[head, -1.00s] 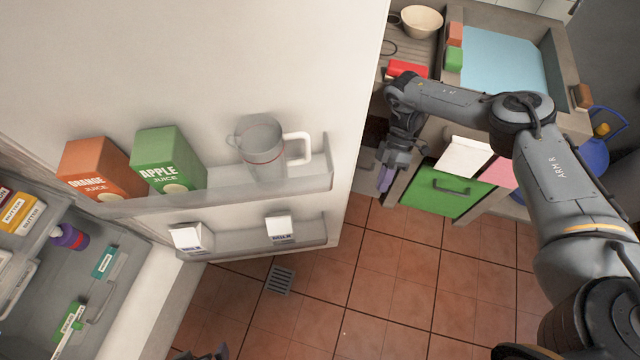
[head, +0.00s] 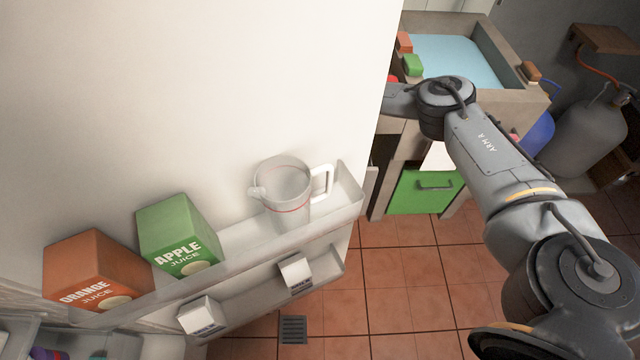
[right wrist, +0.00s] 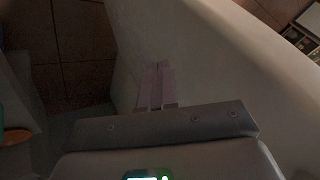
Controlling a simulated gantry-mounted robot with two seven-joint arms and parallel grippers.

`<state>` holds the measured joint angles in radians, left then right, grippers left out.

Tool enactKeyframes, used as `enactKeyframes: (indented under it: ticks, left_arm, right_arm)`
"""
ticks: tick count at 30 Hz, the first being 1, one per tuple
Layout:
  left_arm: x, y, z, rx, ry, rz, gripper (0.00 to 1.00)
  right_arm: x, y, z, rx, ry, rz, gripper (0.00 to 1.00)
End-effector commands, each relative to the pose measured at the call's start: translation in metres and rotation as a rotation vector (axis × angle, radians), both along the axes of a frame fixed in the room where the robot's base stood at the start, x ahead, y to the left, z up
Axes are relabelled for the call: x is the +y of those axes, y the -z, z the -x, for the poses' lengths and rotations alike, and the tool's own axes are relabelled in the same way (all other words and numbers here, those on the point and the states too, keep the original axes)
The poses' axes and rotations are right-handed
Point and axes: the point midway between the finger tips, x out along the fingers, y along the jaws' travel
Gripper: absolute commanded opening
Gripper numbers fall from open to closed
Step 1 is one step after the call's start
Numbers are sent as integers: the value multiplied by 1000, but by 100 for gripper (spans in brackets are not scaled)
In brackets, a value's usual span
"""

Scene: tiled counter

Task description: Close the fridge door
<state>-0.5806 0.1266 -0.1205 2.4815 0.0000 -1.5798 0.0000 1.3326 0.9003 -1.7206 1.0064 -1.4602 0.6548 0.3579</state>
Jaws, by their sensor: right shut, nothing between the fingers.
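The white fridge door (head: 230,90) stands open across the left and middle of the head view, its inner side facing me. Its shelves hold an orange juice carton (head: 90,272), a green apple juice carton (head: 176,236) and a clear jug (head: 285,190). A sliver of the fridge interior (head: 85,345) shows at the bottom left. My right arm reaches behind the door's free edge, which hides its gripper in the head view. In the right wrist view my right gripper (right wrist: 155,88) is shut and empty, close against a pale surface; contact is unclear. My left gripper is out of view.
A lower door shelf holds two small white cartons (head: 296,274). Beyond the door are a sink (head: 455,60) and a green cabinet front (head: 425,188). A gas cylinder (head: 590,135) stands at the right. The tiled floor (head: 420,275) is open, with a drain (head: 293,329).

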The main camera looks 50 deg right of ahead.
Motion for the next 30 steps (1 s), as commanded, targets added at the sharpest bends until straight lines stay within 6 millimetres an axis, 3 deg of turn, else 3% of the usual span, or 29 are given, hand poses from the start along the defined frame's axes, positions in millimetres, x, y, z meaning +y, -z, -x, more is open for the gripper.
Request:
enactKeyframes:
  ticks: [6, 15, 30]
  left_arm:
    - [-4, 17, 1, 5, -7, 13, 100]
    - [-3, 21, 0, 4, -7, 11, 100]
    - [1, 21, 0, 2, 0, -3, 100]
  right_arm:
    - [16, 28, 9, 1, -1, -2, 0]
    - [37, 56, 19, 0, -1, -1, 0]
    - [42, 63, 21, -1, 0, 0, 0]
